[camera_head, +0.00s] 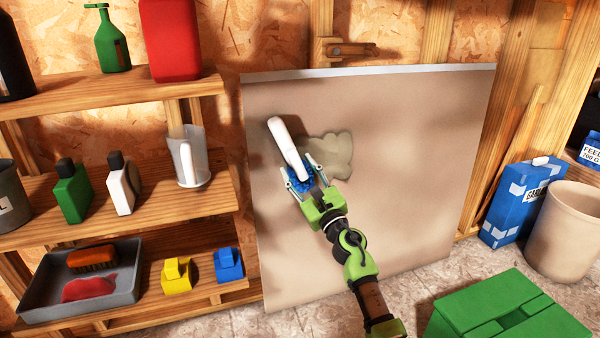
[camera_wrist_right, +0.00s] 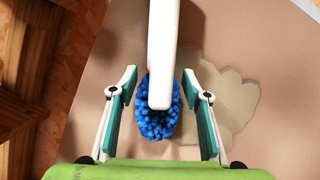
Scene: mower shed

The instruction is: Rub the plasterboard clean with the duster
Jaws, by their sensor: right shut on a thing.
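The plasterboard (camera_head: 400,150) is a large beige sheet leaning against the wooden wall in the head view. A grey-green stain (camera_head: 338,155) marks its upper left part; the stain also shows in the right wrist view (camera_wrist_right: 232,95). My right gripper (camera_head: 304,178) is shut on the duster, which has a white handle (camera_head: 286,145) and a blue shaggy head (camera_wrist_right: 158,118). The duster is in front of the board at the stain's left edge, covering part of it. I cannot tell whether the blue head touches the board. My left gripper is not in view.
Wooden shelves (camera_head: 130,93) with bottles, a jug (camera_head: 189,160) and a grey tray (camera_head: 83,280) stand close on the left. A green crate (camera_head: 505,310), a blue carton (camera_head: 520,200) and a beige bin (camera_head: 568,232) stand at right. The board's right half is unobstructed.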

